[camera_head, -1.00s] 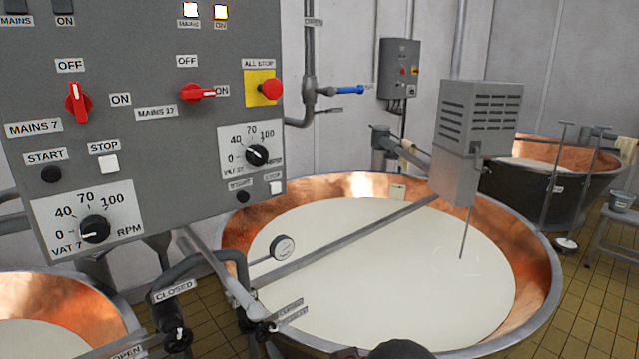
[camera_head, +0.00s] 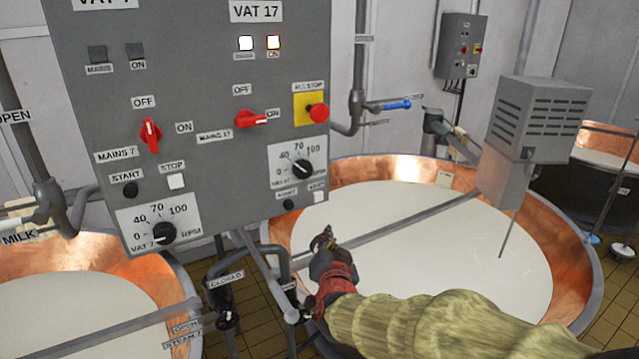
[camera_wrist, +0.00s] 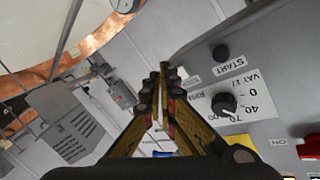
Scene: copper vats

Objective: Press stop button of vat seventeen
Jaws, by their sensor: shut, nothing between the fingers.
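The grey control panel (camera_head: 215,95) bears VAT 17 controls on its right half. The white stop button of vat seventeen (camera_head: 319,197) is at the lower right corner, right of the black start button (camera_head: 288,204). My gripper (camera_head: 325,236) is shut and empty, below the stop button and in front of the vat. In the wrist view my fingertips (camera_wrist: 163,68) are together beside the panel edge. The black start button (camera_wrist: 221,53) and the vat 17 dial (camera_wrist: 224,104) show to their right. The stop button is hard to make out there, close to the fingertips.
A similar white stop button (camera_head: 176,181) belongs to vat 7. The red all-stop knob (camera_head: 319,113) is above the vat 17 dial. Both vat 17 lamps (camera_head: 259,42) are lit. A copper vat (camera_head: 560,215) of milk and its crossbar (camera_head: 420,217) lie below and right.

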